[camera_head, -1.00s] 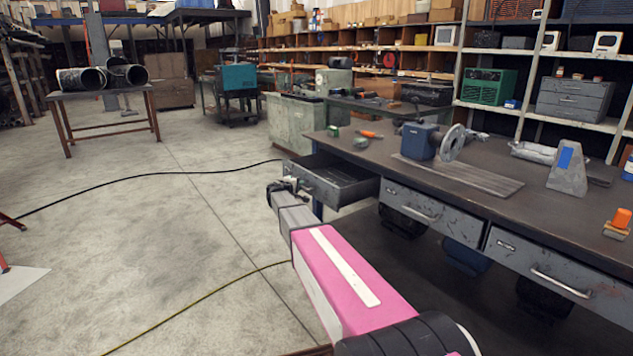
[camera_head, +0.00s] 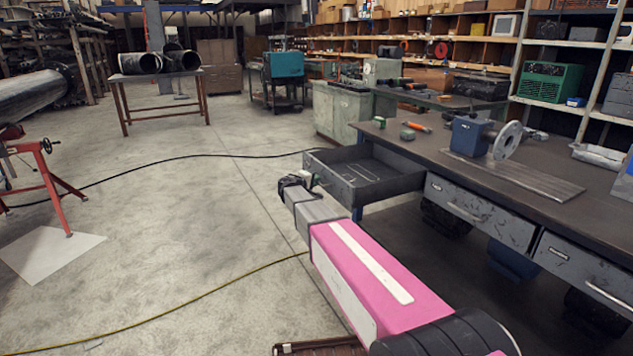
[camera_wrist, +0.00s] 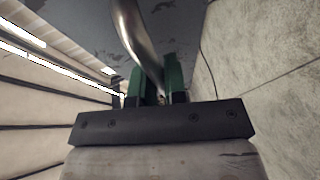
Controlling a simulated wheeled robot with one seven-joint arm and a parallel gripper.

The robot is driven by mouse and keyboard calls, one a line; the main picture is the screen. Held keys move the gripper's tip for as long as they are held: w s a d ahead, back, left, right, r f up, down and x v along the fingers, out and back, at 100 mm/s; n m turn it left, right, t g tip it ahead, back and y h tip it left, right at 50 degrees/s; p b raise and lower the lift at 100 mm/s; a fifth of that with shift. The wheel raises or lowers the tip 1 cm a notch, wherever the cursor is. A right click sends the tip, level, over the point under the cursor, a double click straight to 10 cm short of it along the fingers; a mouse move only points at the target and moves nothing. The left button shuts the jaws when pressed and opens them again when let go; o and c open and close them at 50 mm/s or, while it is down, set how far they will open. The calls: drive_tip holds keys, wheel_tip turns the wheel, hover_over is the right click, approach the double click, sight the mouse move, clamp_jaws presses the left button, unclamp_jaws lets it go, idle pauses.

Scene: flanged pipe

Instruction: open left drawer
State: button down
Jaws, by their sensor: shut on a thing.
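The left drawer (camera_head: 372,178) is a grey metal drawer under the left end of the workbench. It is pulled well out, and its inside shows in the head view. My gripper (camera_head: 304,178) is at the drawer's front. In the wrist view the green fingertips of my gripper (camera_wrist: 158,84) are shut on the drawer's curved metal handle (camera_wrist: 132,35). The drawer's scuffed grey front (camera_wrist: 85,25) lies behind the handle. In the head view my gripper hides most of the handle.
The workbench (camera_head: 560,195) has closed drawers to the right (camera_head: 480,210). A blue grinder-like machine (camera_head: 470,138) stands on its top. A black cable (camera_head: 200,157) and a yellow one (camera_head: 200,297) cross the floor. A red stand (camera_head: 55,185) is at left. The floor between is mostly clear.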

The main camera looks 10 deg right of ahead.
drive_tip(key=c, duration=1.2)
unclamp_jaws()
drive_tip(key=v, duration=1)
drive_tip(key=shift+s+a+r, duration=0.15)
drive_tip(key=shift+s+a, duration=0.15)
drive_tip(key=s+d+f+m+g+y, duration=0.2)
drive_tip(key=s+d+f+g, duration=0.1)
drive_tip(key=s+d+f, duration=0.4)
drive_tip(key=s+d+f+m+g+y, duration=0.2)
drive_tip(key=s+d+f+g, duration=0.25)
drive_tip(key=s, duration=0.35)
drive_tip(key=s+f+m+g+y, duration=0.1)
drive_tip(key=s+f+y, duration=0.1)
drive_tip(key=s, duration=0.4)
drive_tip(key=s+f+m+g+y, duration=0.1)
drive_tip(key=s+f+y, duration=0.1)
drive_tip(key=s, duration=0.4)
drive_tip(key=s+d+f+m+g+y, duration=0.1)
drive_tip(key=s+f+y, duration=0.1)
drive_tip(key=s, duration=0.4)
drive_tip(key=shift+s+f+m+g+y, duration=0.15)
drive_tip(key=shift+s+m+g+y, duration=0.15)
drive_tip(key=shift+y, duration=0.6)
